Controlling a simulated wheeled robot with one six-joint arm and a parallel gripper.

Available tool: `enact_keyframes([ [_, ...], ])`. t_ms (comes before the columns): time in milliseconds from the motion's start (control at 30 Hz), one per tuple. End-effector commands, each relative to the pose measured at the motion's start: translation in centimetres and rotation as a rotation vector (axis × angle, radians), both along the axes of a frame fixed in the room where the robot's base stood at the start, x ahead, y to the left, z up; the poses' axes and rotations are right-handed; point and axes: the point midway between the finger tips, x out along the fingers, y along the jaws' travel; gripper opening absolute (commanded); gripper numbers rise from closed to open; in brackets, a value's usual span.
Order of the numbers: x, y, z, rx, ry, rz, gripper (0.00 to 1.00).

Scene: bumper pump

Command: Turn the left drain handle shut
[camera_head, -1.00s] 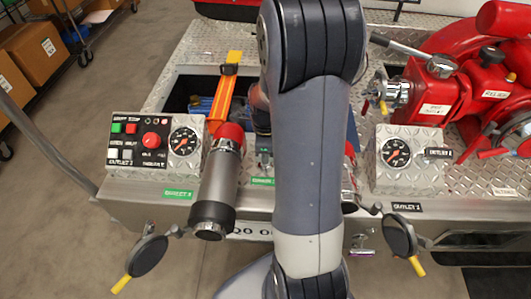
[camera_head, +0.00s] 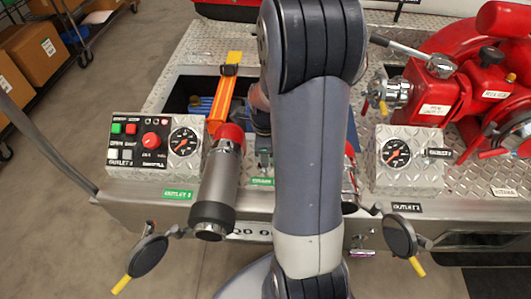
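No handle here is legibly labelled as a drain. On the left, below the bumper edge, a dark round cap (camera_head: 149,256) hangs on a small fitting (camera_head: 178,231) under the green outlet label (camera_head: 177,195). A yellow-tipped lever (camera_head: 122,284) sticks out down and left from the cap. A similar dark cap (camera_head: 399,236) with a yellow tip (camera_head: 417,266) sits on the right. I cannot tell whether the left handle is open or shut. My grey arm fills the middle of the view. My gripper is not visible.
A grey cylinder with a red end (camera_head: 217,190) stands out in front of the bumper, between the left cap and my arm. A control panel with gauge (camera_head: 152,140) sits above. Red pump parts (camera_head: 440,95) fill the right. The floor (camera_head: 60,240) at left is clear.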

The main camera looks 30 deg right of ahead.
Motion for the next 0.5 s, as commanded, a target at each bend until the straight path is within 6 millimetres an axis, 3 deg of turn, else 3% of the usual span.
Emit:
enact_keyframes([
  [167, 0.1, 0.0, 0.9, -0.001, -0.003, 0.0, 0.33],
  [500, 0.1, 0.0, 7.4, -0.002, -0.005, 0.0, 0.33],
])
